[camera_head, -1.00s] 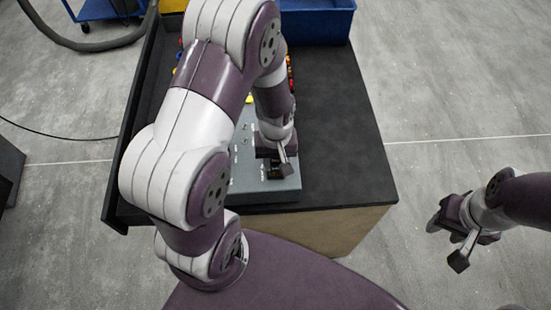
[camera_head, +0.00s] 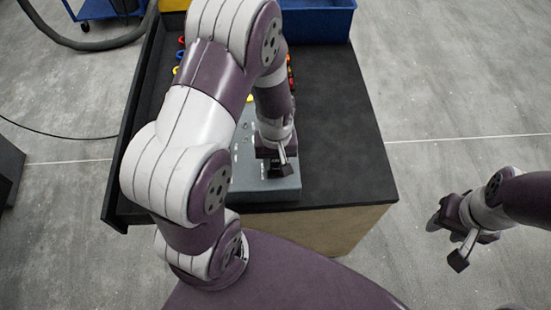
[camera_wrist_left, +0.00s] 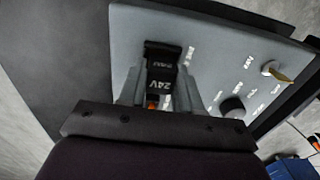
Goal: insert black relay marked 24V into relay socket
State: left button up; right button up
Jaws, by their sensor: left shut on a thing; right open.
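My left gripper (camera_head: 278,168) is over the near end of the grey panel (camera_head: 255,190). In the left wrist view its two grey fingers are shut on a black relay (camera_wrist_left: 160,84) with "24V" in white on it. Just beyond the relay is a black part (camera_wrist_left: 162,52) with small white lettering, in line with it on the panel; it looks like the relay socket. I cannot tell whether the relay is seated in it or only above it. In the head view the relay is mostly hidden by the gripper. My right gripper (camera_head: 460,236) is open and empty, off the table's right side.
The panel carries a round black knob (camera_wrist_left: 232,107) and a toggle switch (camera_wrist_left: 277,71). The black tabletop (camera_head: 345,150) is clear to the right of the panel. A blue bin (camera_head: 318,22) stands at the back, and several coloured parts lie behind my left arm.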

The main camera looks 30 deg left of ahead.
pick_arm(q)
jog(key=shift+f, duration=0.4)
jog(key=o, duration=1.1)
notch_tip(320, 180, up, 13)
jog(key=b, duration=0.1)
jog(key=shift+f, duration=0.15)
